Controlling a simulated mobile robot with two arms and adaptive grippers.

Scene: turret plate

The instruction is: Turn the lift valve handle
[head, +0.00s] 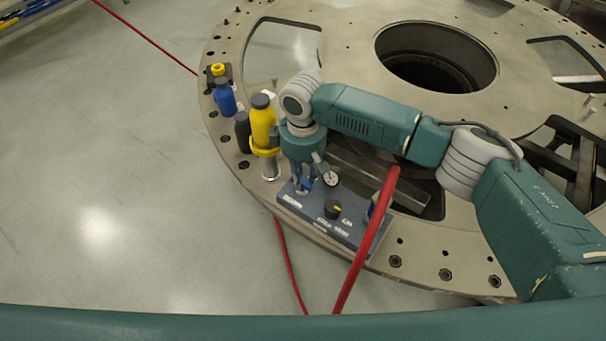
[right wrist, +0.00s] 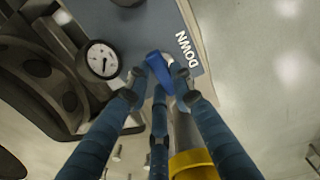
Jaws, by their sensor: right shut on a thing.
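The valve panel (head: 345,232) is a blue-grey box on the rim of the turret plate (head: 225,150). My right gripper (head: 305,188) reaches down to the panel's left end. In the right wrist view, the blue handle (right wrist: 158,74) sits between the fingertips of my right gripper (right wrist: 160,85), which is shut on it. The handle is beside the word DOWN on the panel (right wrist: 150,28). In the head view the fingers mostly hide the handle. My left gripper is out of view.
A round gauge (head: 330,178) stands close beside the gripper, and a black knob (head: 333,209) is on the panel. A yellow bottle (head: 262,125), a black bottle (head: 242,132) and a blue bottle (head: 225,97) stand left. A red hose (head: 368,240) crosses the panel's right end.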

